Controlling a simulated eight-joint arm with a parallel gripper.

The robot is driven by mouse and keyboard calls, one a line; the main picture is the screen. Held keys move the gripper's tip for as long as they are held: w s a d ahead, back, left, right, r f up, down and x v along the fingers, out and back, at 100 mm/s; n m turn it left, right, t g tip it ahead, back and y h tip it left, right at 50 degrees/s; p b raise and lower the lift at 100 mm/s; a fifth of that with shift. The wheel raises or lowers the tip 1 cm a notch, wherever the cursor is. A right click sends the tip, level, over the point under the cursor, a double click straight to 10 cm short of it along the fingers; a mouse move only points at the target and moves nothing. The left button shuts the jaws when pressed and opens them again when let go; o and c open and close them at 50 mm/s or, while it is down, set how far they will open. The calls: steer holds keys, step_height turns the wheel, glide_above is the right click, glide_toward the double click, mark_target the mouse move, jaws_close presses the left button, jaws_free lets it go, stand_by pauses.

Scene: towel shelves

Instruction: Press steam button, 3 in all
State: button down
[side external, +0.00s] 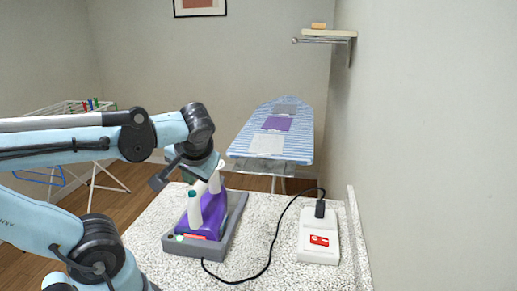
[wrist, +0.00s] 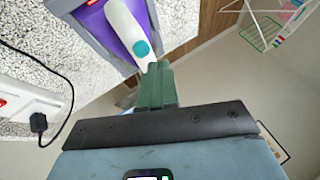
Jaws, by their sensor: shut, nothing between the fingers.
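The iron has a purple body (side external: 207,226) and a white handle (side external: 195,212). It sits in a grey tray (side external: 178,248) on the counter. The steam button (side external: 192,193) is a small teal cap at the end of the handle. In the wrist view the button (wrist: 141,48) shows clearly at the tip of the white handle (wrist: 122,24). My gripper (side external: 208,174) is above the iron, shut and empty. In the wrist view its green fingertips (wrist: 157,67) are close beside the button. I cannot tell whether they touch it.
A black cord (side external: 268,262) runs across the speckled counter (side external: 150,222) to a white power strip (side external: 319,240) with a red switch. An ironing board (side external: 245,137) with folded cloths stands behind. A drying rack (side external: 95,185) is at the left and a wall shelf (side external: 340,33) at upper right.

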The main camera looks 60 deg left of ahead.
mark_target(193, 192)
steer(key=shift+f, duration=0.15)
steer(key=shift+f, duration=0.25)
steer(key=shift+f, duration=0.5)
stand_by(0.7)
stand_by(0.3)
steer(key=shift+r, duration=0.95)
steer(key=shift+r, duration=0.1)
steer(key=shift+r, duration=2.4)
steer(key=shift+r, duration=0.1)
stand_by(0.4)
